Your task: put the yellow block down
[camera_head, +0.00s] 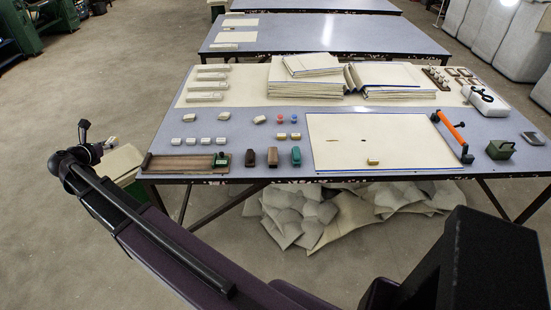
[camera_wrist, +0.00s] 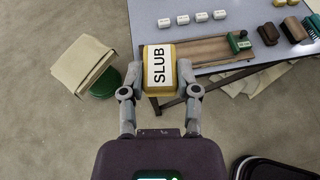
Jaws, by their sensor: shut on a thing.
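My gripper (camera_wrist: 160,80) is shut on the yellow block (camera_wrist: 159,69), which has a white top label reading "SLUB". In the wrist view the block is between the two fingers, near the table's front left corner; its height above the table cannot be told. In the head view my gripper (camera_head: 90,140) is at the left, just off the table's left end, and the block is too small to make out clearly. Other small yellowish blocks (camera_head: 373,161) lie on the table (camera_head: 240,120), one of them at the front of a cream cloth panel (camera_head: 430,125).
A brown wooden rail (camera_head: 178,164) with a green block (camera_wrist: 238,42) lies along the front left edge. Several white blocks (camera_head: 190,145) sit behind it. A green stool (camera_wrist: 103,86) with cream cloth (camera_wrist: 82,65) stands left of the table. Folded cloth stacks (camera_head: 305,78) are at the back.

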